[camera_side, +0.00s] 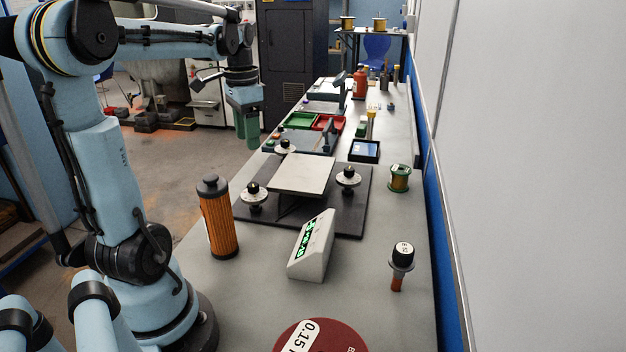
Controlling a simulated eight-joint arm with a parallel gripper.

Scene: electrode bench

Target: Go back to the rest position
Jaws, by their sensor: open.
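My gripper (247,132) hangs from the light-blue arm at the upper middle of the side view. Its green fingers point down, just off the left edge of the bench (385,290). It is open, and I see nothing held between the fingers. The gap between them is hard to make out from this angle. The arm reaches across from the left, with its wrist above the fingers.
An orange ribbed cylinder (218,222) stands at the bench's left edge. A flat plate (301,174) with several dials, a green-lit display (312,245), a green spool (399,178), and red (328,122) and green (300,120) trays occupy the bench. A white wall (540,180) borders the right.

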